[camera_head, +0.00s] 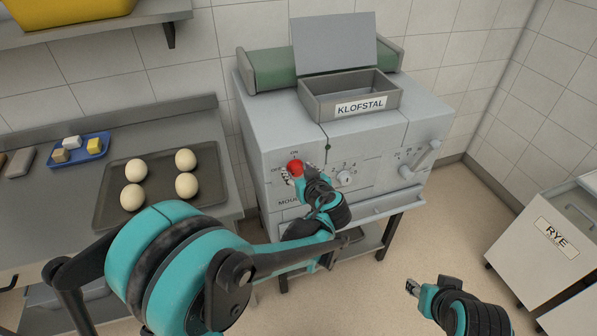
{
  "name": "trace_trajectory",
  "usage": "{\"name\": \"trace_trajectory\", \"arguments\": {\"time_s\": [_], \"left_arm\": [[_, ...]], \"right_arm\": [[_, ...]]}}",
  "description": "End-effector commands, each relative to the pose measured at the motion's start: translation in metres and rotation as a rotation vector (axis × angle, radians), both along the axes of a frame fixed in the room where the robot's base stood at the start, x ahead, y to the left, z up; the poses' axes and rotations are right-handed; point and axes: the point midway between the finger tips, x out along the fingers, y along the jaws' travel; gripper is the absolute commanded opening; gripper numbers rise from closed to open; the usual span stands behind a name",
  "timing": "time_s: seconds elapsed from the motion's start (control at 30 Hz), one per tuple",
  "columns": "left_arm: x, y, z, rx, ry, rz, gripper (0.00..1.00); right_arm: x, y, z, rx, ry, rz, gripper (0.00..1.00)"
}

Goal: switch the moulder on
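The moulder (300,148) is a grey machine with a green belt (272,70) on top and a hopper labelled KLOFSTAL. Its front has a red knob (295,166) with OFF marked to its left and ON above it. My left gripper (291,173) is at the red knob, with its grey fingertips beside it. Whether they press on the knob cannot be told; the gripper partly hides the knob and the lettering below. The knob's pointing direction is not clear. My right gripper (411,287) is low at the right, over the floor, away from the moulder, and seems empty.
A tray (157,215) with several dough balls lies on the left counter, near a blue tray (98,153). A RYE bin (537,268) stands at right.

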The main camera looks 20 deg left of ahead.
Motion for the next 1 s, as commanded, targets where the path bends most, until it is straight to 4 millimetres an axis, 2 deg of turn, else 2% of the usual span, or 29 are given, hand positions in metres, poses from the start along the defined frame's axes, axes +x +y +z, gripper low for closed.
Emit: {"name": "trace_trajectory", "arguments": {"time_s": [0.03, 0.13, 0.57, 1.0], "left_arm": [[-0.0001, -0.0001, 0.0, 0.0, 0.0, 0.0, 0.33], [-0.0001, -0.0001, 0.0, 0.0, 0.0, 0.0, 0.06], [0.0007, -0.0007, 0.0, 0.046, 0.03, 0.0, 0.06], [0.0031, -0.0037, -0.0017, 0.326, 0.219, 0.001, 0.06]], "right_arm": [[0.0, 0.0, 0.0, 0.0, 0.0, 0.0, 0.4], [0.0, 0.0, 0.0, 0.0, 0.0, 0.0, 0.4], [0.0, 0.0, -0.0009, 0.0, 0.0, 0.0, 0.4], [0.0, 0.0, -0.007, 0.0, 0.0, 0.0, 0.4]]}}
